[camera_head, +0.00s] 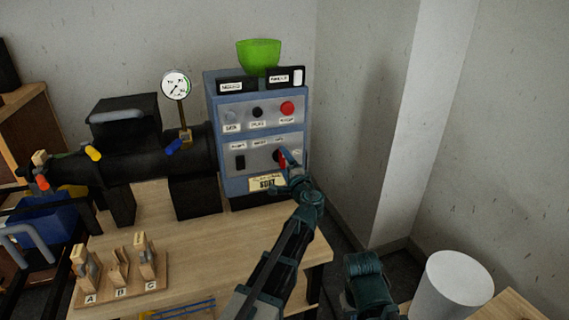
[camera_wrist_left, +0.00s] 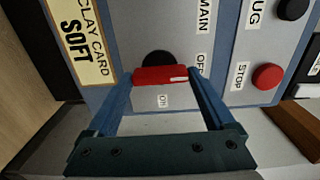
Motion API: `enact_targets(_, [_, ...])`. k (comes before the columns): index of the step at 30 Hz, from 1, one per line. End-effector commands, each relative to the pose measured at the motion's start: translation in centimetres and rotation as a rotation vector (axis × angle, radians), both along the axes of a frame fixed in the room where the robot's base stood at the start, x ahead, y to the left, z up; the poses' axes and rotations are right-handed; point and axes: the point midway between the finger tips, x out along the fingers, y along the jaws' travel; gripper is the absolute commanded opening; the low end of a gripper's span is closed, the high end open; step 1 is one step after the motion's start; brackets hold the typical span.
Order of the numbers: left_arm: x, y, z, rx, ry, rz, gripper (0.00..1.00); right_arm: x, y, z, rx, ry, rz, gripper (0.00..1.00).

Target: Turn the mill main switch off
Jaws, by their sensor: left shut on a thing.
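The mill main switch (camera_wrist_left: 160,75) is a red bar handle on a black round base, on the blue-grey control panel (camera_head: 216,120). In the head view it is partly hidden by my gripper. My left gripper (camera_head: 284,160) is at the panel's lower right, shut on the red handle. In the left wrist view its two blue fingers stand at the handle's two ends. The handle's white mark is at the end towards the OFF label (camera_wrist_left: 202,63). The ON label (camera_wrist_left: 163,101) is beside the handle. My right gripper does not show.
A red stop button (camera_head: 287,108) and a black button (camera_head: 257,112) sit above the switch. A clay card (camera_head: 267,183) reading SOFT is below it. A green bowl (camera_head: 258,55) tops the panel. A wooden rack (camera_head: 120,288) stands front left on the table. A white bin (camera_head: 452,285) is at right.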

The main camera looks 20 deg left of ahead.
Motion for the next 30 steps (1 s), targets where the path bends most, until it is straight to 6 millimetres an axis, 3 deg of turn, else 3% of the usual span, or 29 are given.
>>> enact_targets(3, [-0.2,0.0,-0.1,-0.007,-0.001,0.001,1.00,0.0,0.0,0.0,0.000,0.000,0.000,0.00])
enact_targets(14, [-1.1,-0.7,-0.1,-0.002,0.000,-0.001,1.00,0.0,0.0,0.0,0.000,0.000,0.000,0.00])
enact_targets(30, [-9.9,-6.5,-0.1,-0.004,-0.001,-0.001,1.00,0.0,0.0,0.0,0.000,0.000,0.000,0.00])
